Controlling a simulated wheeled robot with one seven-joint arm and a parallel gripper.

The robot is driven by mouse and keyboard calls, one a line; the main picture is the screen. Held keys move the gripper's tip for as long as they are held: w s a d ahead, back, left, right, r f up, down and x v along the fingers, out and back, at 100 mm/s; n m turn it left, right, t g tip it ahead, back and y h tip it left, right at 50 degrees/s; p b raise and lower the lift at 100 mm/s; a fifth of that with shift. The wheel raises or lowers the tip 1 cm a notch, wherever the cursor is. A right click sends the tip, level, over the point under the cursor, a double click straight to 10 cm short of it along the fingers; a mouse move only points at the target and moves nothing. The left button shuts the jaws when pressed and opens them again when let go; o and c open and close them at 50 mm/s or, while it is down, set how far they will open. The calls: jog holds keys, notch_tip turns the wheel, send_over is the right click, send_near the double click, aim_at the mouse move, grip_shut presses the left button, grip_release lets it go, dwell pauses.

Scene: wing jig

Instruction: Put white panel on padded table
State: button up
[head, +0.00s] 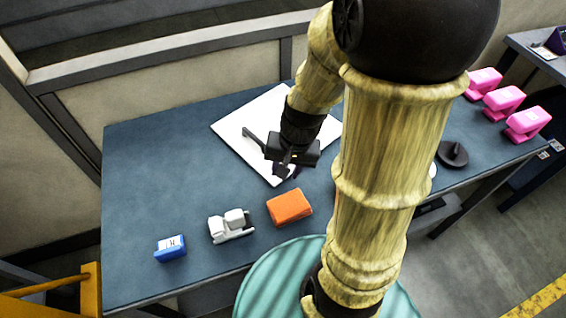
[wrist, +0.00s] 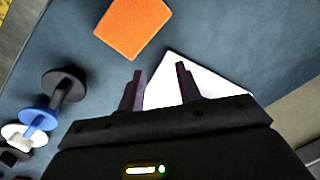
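The white panel (head: 240,119) lies at a slant on the blue-grey table (head: 150,160), partly hidden by my arm. I cannot tell whether this surface is padded. A dark grey bar (head: 254,138) shows over the panel; I cannot tell whether it is attached. My gripper (head: 288,168) is over the panel's near part. In the wrist view my gripper (wrist: 160,86) has its two fingers apart, with the white panel (wrist: 208,80) showing between and beyond them. Nothing is visibly held, and the height above the panel is unclear.
An orange block (head: 289,207), a white clamp-like object (head: 231,226) and a blue block (head: 171,248) stand along the near edge. A black knob (head: 453,154) and several pink objects (head: 503,100) are at the right. The table's left part is clear. A railing (head: 170,47) runs behind.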

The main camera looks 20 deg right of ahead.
jog(key=n, duration=0.1)
jog(key=r+n+t+h, duration=0.1)
jog(key=n, duration=0.1)
jog(key=r+n, duration=0.1)
jog(key=n, duration=0.1)
jog(key=shift+s+a+r+h, duration=0.15)
jog(key=shift+a+h, duration=0.15)
jog(key=shift+a, duration=0.1)
